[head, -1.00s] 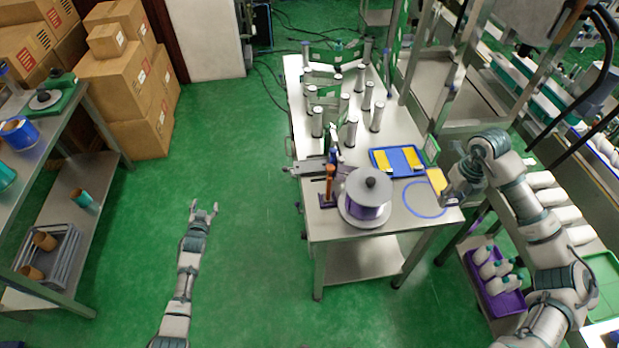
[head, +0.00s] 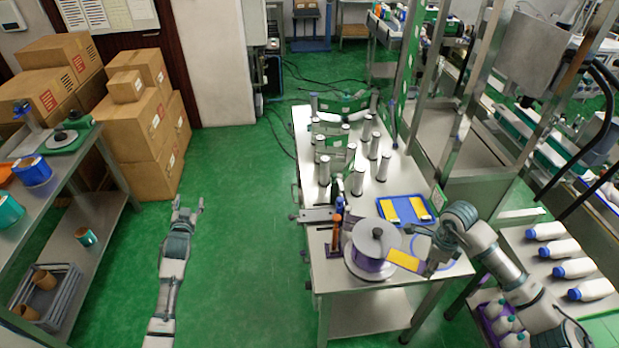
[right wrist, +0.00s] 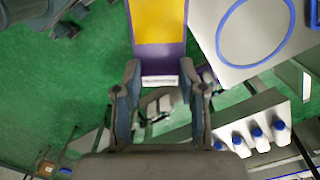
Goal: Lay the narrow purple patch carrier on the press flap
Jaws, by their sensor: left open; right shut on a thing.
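The narrow purple patch carrier (right wrist: 160,50), with a yellow patch on its face, is in my right gripper (right wrist: 160,85). The fingers are shut on its near end. In the head view its yellow face (head: 405,260) shows just right of the purple spool, and I cannot tell whether they touch. My right gripper (head: 430,264) is over the right part of the table. My left gripper (head: 187,208) is open and empty above the green floor, left of the table. I cannot clearly make out the press flap; a flat metal fixture (head: 319,215) sits at the table's left edge.
A purple spool (head: 368,264) and an orange-handled tool (head: 338,230) stand on the near table. Behind are a blue tray (head: 405,222) with yellow pieces and several upright rollers (head: 357,180). A blue ring (right wrist: 222,30) marks the tabletop.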

